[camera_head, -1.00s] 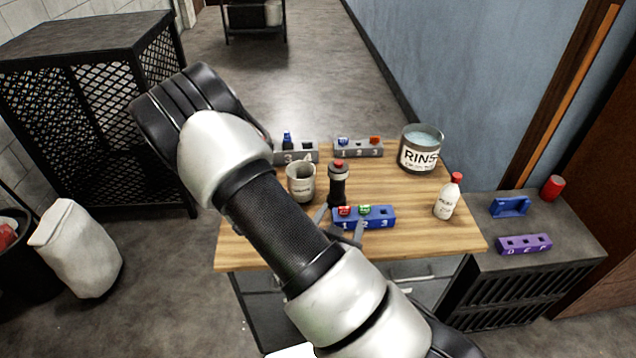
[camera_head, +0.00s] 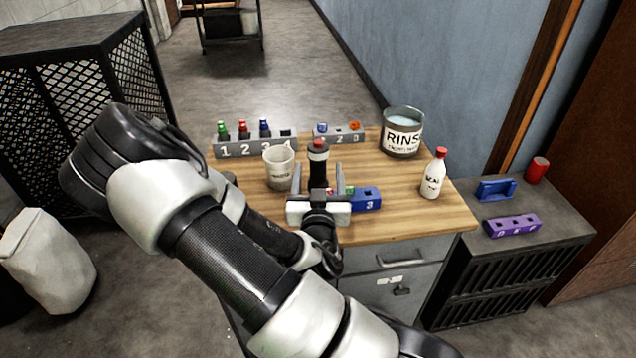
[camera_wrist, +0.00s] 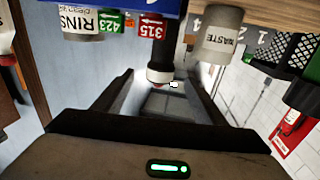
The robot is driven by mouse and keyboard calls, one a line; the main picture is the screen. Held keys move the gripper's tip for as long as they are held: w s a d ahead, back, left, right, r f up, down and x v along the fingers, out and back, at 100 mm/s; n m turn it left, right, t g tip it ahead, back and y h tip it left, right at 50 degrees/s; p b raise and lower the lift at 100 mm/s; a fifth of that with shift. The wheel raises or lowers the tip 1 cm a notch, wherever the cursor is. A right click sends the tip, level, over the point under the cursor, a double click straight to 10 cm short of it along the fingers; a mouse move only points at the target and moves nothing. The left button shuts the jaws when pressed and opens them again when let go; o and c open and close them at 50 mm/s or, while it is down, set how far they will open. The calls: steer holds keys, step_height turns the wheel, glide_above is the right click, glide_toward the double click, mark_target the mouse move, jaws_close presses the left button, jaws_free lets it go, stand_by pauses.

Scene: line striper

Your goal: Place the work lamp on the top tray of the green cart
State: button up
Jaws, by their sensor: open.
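A black upright cylinder with a grey band and red top (camera_head: 317,160) stands on the wooden worktop; it may be the work lamp, but I cannot tell for sure. My gripper (camera_head: 319,176) is open, with one finger to each side of this cylinder in the head view. In the wrist view the cylinder's red-tipped end (camera_wrist: 158,76) shows ahead between the fingers. I cannot tell whether the fingers touch it. No clearly green cart shows; a dark shelved stand (camera_head: 231,22) is far back, its colour unclear.
Close by are a waste cup (camera_head: 279,168), a blue numbered rack (camera_head: 367,199), grey racks (camera_head: 254,147), a rinse pot (camera_head: 402,132) and a white bottle (camera_head: 433,175). A dark mesh cabinet (camera_head: 95,100) stands left. The floor beyond the worktop is open.

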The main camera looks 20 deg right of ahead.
mark_target(318, 160)
steer(key=shift+p+x, duration=0.5)
steer(key=shift+x, duration=0.3)
steer(key=x, duration=0.6)
steer(key=shift+w+f, duration=0.2)
jaws_close()
